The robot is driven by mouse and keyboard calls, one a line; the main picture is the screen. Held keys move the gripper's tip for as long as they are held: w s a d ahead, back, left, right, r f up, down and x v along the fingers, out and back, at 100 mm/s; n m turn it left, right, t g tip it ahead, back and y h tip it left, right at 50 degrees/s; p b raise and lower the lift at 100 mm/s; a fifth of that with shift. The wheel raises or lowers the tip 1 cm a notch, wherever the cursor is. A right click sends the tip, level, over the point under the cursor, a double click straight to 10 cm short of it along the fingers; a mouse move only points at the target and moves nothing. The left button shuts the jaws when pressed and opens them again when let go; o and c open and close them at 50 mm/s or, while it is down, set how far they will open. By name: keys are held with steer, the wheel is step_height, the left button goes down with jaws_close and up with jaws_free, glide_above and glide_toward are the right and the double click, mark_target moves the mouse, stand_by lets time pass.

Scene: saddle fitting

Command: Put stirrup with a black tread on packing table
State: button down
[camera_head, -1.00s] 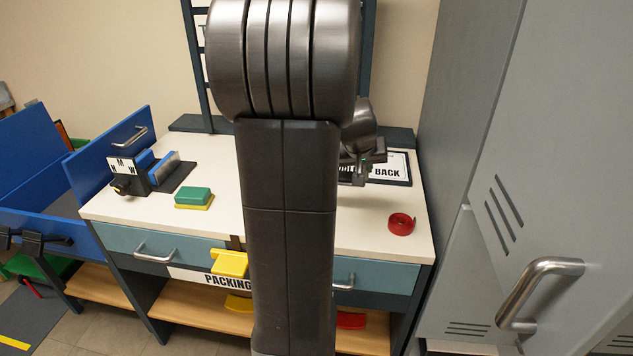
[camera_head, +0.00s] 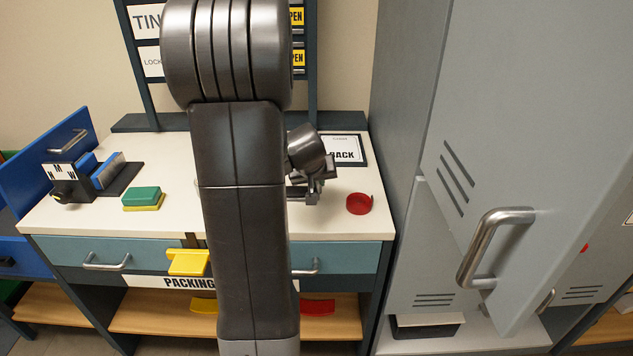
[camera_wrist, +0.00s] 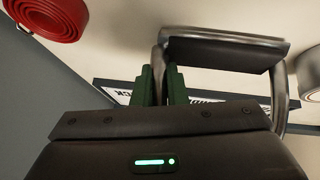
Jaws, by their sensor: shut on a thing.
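The stirrup (camera_wrist: 225,50) has a metal frame and a flat black tread, and shows in the wrist view. My gripper (camera_wrist: 162,82) is shut on one metal side of its frame, between the green finger pads. In the head view my gripper (camera_head: 312,192) is over the right part of the packing table (camera_head: 345,222), near its middle depth. My arm hides most of the stirrup there. I cannot tell whether it touches the table top.
A red coiled strap (camera_head: 358,204) lies right of my gripper, with a framed sign (camera_head: 346,150) behind. A green and yellow block (camera_head: 143,197) and a dark fixture (camera_head: 85,180) stand at left. A grey locker (camera_head: 450,130) rises beside the table's right edge.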

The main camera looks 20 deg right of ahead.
steer(key=shift+f, duration=0.2)
steer(key=c, duration=1.5)
jaws_free()
steer(key=shift+o, duration=0.2)
steer(key=shift+r, duration=0.15)
steer(key=shift+r, duration=0.25)
steer(key=p+v, duration=0.2)
steer(key=v, duration=0.9)
steer(key=shift+s+a+r, duration=0.15)
steer(key=shift+s+r, duration=0.1)
